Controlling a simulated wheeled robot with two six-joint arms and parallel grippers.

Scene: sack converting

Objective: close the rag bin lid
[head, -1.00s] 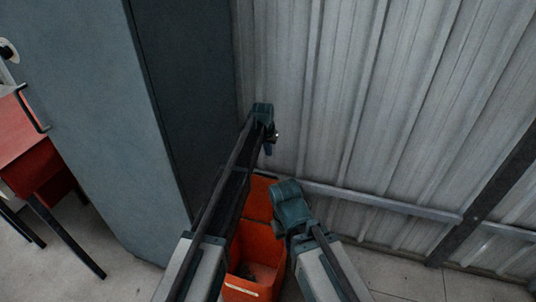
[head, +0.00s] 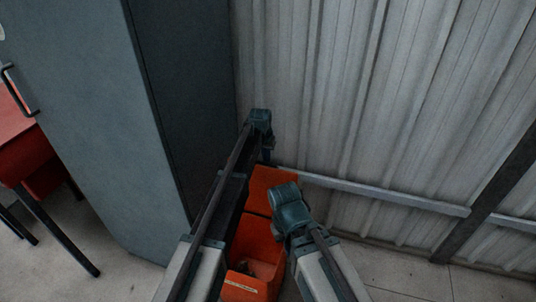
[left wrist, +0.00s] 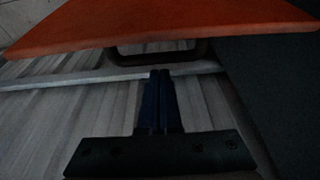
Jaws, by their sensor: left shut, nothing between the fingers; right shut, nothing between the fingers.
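The orange rag bin (head: 262,250) stands by the corrugated wall, partly covered by my arms. Its lid (head: 268,185) is raised at the back, so the bin is open, with some dark contents visible inside. My left gripper (head: 267,157) is shut and empty beside the top of the raised lid, near the wall. In the left wrist view, the lid (left wrist: 170,28) spans the top, with a dark loop-shaped bar below its edge. The shut left fingers (left wrist: 160,74) point at that bar; contact cannot be told. My right gripper (head: 278,236) is shut over the bin's right side, mostly hidden by its wrist.
A tall grey cabinet (head: 90,130) stands close on the left of the bin. A red bench (head: 22,150) with dark legs is at the far left. The corrugated wall (head: 380,100) with its horizontal rail (head: 400,198) closes off the back. Floor at the lower right is clear.

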